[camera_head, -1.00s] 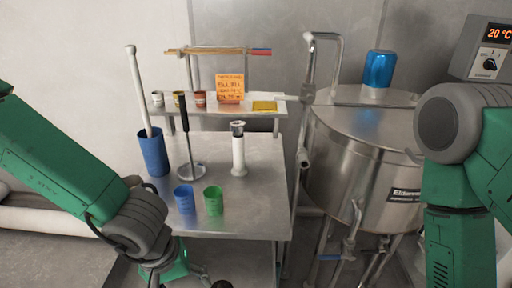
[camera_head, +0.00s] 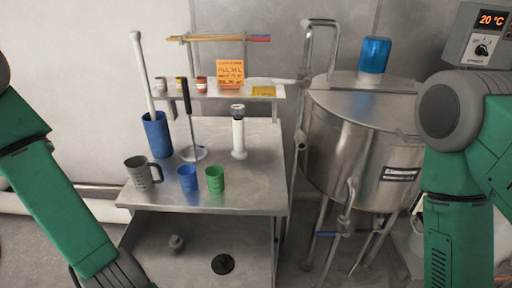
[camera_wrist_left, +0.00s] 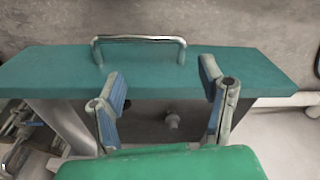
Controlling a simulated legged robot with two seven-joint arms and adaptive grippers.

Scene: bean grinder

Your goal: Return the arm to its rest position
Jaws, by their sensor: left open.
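My left arm (camera_head: 62,205) comes in from the left in the head view and slopes down to the bottom edge, left of the metal table (camera_head: 250,195).
On the table stand a grey measuring cup (camera_head: 142,173), a blue cup (camera_head: 187,178), a green cup (camera_head: 215,180), a tall blue container (camera_head: 157,137) and a white grinder (camera_head: 238,135). A steel tank (camera_head: 345,145) stands to the right.

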